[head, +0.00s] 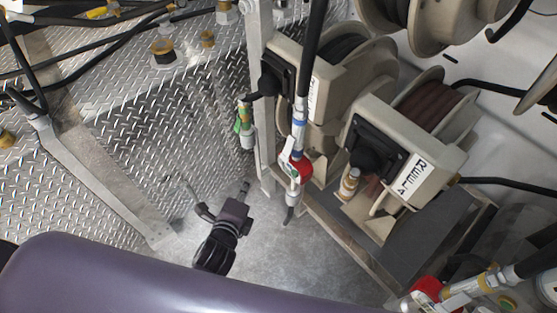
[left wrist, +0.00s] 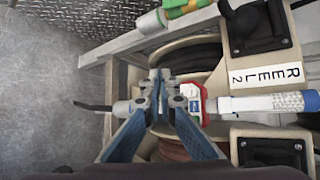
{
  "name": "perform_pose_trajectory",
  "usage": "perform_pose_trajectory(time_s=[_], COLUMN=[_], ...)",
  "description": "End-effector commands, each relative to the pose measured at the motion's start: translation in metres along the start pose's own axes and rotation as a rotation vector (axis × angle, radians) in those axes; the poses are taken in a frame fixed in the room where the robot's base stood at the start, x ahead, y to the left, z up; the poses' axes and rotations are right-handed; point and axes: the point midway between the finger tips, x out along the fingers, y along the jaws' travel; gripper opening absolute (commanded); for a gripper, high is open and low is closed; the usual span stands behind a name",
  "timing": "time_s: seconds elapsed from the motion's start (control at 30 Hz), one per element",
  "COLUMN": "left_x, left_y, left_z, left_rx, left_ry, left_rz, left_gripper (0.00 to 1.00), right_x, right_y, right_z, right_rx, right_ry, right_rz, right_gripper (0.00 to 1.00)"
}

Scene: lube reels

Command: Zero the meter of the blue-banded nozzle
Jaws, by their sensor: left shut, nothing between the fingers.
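The blue-banded nozzle (head: 299,122) hangs tip down from a black hose in front of the reels. Its red-framed meter (head: 300,168) sits low on it. In the left wrist view the nozzle (left wrist: 270,104) lies across the picture, its blue band at right and its meter (left wrist: 191,98) near the middle. My left gripper (head: 245,187) is shut and empty, left of the meter and apart from it in the head view. In the left wrist view its fingertips (left wrist: 160,78) are together and overlap the nozzle body just left of the meter. Contact cannot be told. My right gripper is out of view.
A green-banded nozzle (head: 243,122) hangs behind, by a grey post. Another nozzle with a red meter (head: 428,290) is at bottom right. Hose reels (head: 420,165) stand behind and right. Bare grey floor (head: 275,245) lies below; tread plate (head: 130,150) is at left.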

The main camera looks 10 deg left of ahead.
Motion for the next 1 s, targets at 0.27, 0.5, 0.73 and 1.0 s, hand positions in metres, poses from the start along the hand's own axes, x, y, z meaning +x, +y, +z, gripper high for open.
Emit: perform_pose_trajectory(time_s=[0.27, 0.5, 0.73, 1.0], left_x=[0.002, 0.018, 0.041, 0.058], left_y=[0.000, -0.011, -0.027, -0.042], left_z=[-0.001, -0.013, -0.031, -0.043], left_rx=[-0.004, -0.007, -0.008, -0.005], left_ry=[0.001, 0.001, 0.002, 0.001], left_rz=[0.000, -0.003, -0.002, 0.001], left_gripper=[0.00, 0.00, 0.00, 0.00], right_x=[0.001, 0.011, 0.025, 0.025], right_y=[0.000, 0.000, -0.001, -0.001], right_z=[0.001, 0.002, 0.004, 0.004], right_rx=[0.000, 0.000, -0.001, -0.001], right_ry=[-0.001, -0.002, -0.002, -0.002], right_rz=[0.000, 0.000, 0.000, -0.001], right_gripper=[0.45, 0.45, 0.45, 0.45])
